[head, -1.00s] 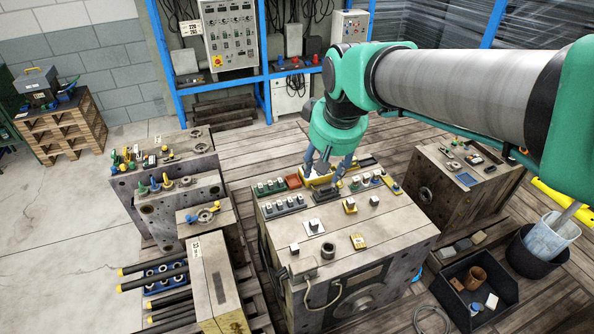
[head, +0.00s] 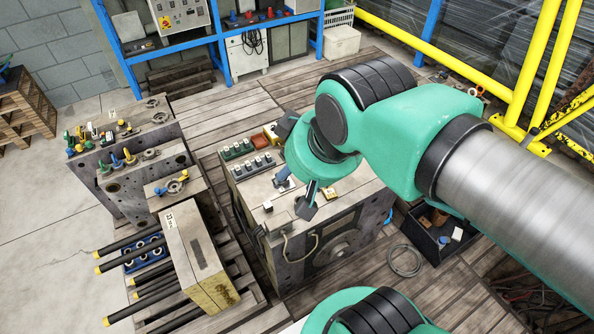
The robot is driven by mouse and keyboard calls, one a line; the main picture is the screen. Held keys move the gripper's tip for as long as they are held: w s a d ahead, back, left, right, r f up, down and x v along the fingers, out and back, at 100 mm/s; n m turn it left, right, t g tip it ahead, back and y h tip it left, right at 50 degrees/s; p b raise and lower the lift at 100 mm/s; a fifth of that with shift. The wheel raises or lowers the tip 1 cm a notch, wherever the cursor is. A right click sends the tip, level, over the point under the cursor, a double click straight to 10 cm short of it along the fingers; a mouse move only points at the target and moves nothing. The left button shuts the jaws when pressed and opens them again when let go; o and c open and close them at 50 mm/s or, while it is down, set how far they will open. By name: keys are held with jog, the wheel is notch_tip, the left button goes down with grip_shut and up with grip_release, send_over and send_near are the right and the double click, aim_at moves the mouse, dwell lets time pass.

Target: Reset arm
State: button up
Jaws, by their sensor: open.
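My gripper (head: 295,168) hangs over the middle mould block (head: 255,190) with its jaws open. One dark finger shows on either side of my green wrist, and nothing shows between them. My wrist and arm cover the right part of the block's top. On the part of the top I can see stand rows of small dark green and grey pieces (head: 236,148), a red tray (head: 259,141), part of a yellow tray (head: 272,133) and a yellow tag piece (head: 328,193).
Left are mould blocks with coloured eyebolts (head: 118,160) and a tan block (head: 195,255) beside dark bars with yellow ends (head: 120,262). A black bin (head: 437,238) and a coiled cable (head: 405,260) lie right on the floor. Yellow rails (head: 440,50) stand at back right.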

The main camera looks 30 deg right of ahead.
jog(key=shift+f, duration=0.15)
jog(key=shift+f+b, duration=0.4)
jog(key=shift+b, duration=0.15)
